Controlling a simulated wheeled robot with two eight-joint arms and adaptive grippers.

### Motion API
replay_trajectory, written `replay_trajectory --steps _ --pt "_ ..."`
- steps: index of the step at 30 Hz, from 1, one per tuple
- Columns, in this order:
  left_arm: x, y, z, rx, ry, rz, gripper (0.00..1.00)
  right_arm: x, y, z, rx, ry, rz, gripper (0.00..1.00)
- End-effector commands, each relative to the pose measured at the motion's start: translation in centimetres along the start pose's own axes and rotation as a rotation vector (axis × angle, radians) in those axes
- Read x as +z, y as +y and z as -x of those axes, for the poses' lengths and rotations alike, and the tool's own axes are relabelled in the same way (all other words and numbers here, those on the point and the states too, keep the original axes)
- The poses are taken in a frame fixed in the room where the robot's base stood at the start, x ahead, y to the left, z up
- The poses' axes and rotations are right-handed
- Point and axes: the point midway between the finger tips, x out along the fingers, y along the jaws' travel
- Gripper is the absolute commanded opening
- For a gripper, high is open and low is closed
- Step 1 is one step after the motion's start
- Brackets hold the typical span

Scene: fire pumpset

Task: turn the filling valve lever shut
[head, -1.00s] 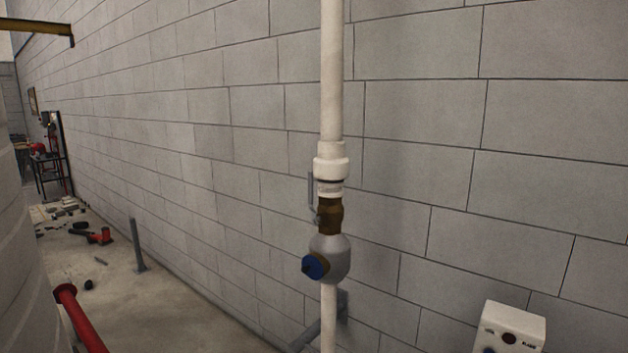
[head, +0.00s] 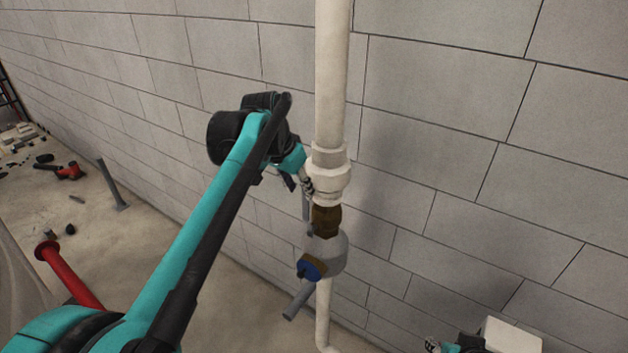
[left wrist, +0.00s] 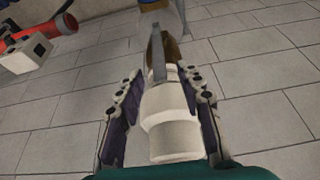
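The filling valve is a brass body (head: 326,219) on a white vertical pipe (head: 331,80), under a white fitting (head: 329,172). Its thin grey lever (head: 306,208) stands upright on the left side of the valve, partly hidden by my gripper. My left gripper (head: 304,182) is beside the white fitting, above the brass body. In the left wrist view the fingers of my left gripper (left wrist: 161,77) are spread apart, with the lever (left wrist: 158,58) and the white fitting (left wrist: 172,118) seen between them. Contact cannot be told. Part of my right arm shows at the bottom right.
A grey round housing with a blue cap (head: 311,267) sits below the valve. The block wall (head: 440,110) is close behind the pipe. A red pipe (head: 70,275) stands at lower left, and a white box (head: 511,337) is at lower right.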

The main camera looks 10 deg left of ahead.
Motion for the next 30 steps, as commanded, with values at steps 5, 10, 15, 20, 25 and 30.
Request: replay_trajectory --steps 5,10,15,20,25,30 --pt "0.0 0.0 -2.6 0.000 -0.001 -0.001 0.37 0.0 0.0 0.0 0.000 0.000 0.000 0.40" --pt "0.0 0.0 -5.4 -0.001 -0.001 -0.001 0.37 -0.1 0.0 0.2 0.000 0.000 0.000 0.40" --pt "0.0 0.0 -7.1 -0.001 0.000 0.000 0.37 -0.2 0.0 0.3 0.000 0.000 0.000 0.40" --pt "0.1 0.0 -7.6 -0.001 0.000 0.000 0.37 -0.2 0.0 0.3 0.000 0.000 0.000 0.40" --pt "0.1 0.0 -7.6 -0.001 0.000 0.000 0.37 -0.2 0.0 0.3 0.000 0.000 0.000 0.40" --pt "0.1 0.0 -7.6 -0.001 0.000 0.000 0.00 -0.2 0.0 0.3 0.000 0.000 0.000 0.40"
